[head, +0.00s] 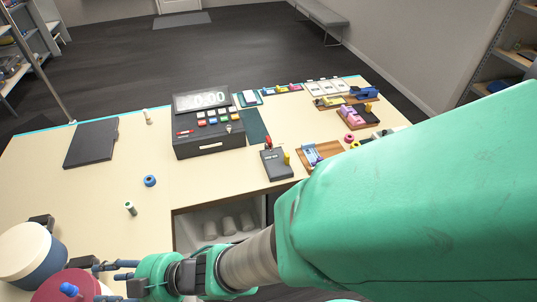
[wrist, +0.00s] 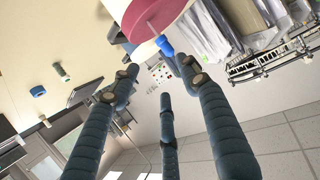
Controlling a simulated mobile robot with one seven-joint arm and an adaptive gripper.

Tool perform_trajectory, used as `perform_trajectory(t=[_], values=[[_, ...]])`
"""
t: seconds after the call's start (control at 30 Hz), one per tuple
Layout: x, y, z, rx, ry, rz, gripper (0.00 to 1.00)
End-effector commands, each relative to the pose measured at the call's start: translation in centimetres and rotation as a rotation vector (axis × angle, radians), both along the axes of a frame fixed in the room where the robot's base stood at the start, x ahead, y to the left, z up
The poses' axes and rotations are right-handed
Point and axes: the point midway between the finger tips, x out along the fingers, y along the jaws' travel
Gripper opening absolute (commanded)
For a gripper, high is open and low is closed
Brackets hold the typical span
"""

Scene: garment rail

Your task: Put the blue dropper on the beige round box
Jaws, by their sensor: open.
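The beige round box (head: 24,251), with a cream lid and dark blue side, stands at the table's left front corner in the head view. Next to it is a red round box (head: 76,284), cut by the lower picture edge. The blue dropper (head: 69,289) shows against the red box's lid. In the wrist view the blue dropper (wrist: 165,46) is at the rim of the pinkish-red and white box (wrist: 150,18), just beyond my fingertips. My gripper (head: 98,281) is open and empty, right of the red box; its fingers also show in the wrist view (wrist: 157,78).
A blue ring (head: 150,181) and a small bottle (head: 130,208) stand on the table behind my gripper. A black folder (head: 92,143), cash register (head: 207,135) and card terminal (head: 276,165) lie farther back. Hanging garments (wrist: 245,20) show in the wrist view.

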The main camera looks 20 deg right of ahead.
Motion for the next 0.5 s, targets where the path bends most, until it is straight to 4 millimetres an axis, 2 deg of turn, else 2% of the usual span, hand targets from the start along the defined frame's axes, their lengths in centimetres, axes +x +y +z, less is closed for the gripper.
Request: perform_trajectory(t=[0.17,0.27,0.37,0.5], values=[[3.4,-2.2,1.1,-0.038,-0.01,-0.089,0.46],[6.4,-4.6,2.0,-0.075,-0.013,-0.175,0.46],[9.7,-8.1,3.2,-0.123,-0.009,-0.284,0.46],[13.7,-14.2,5.1,-0.193,0.018,-0.45,0.46]])
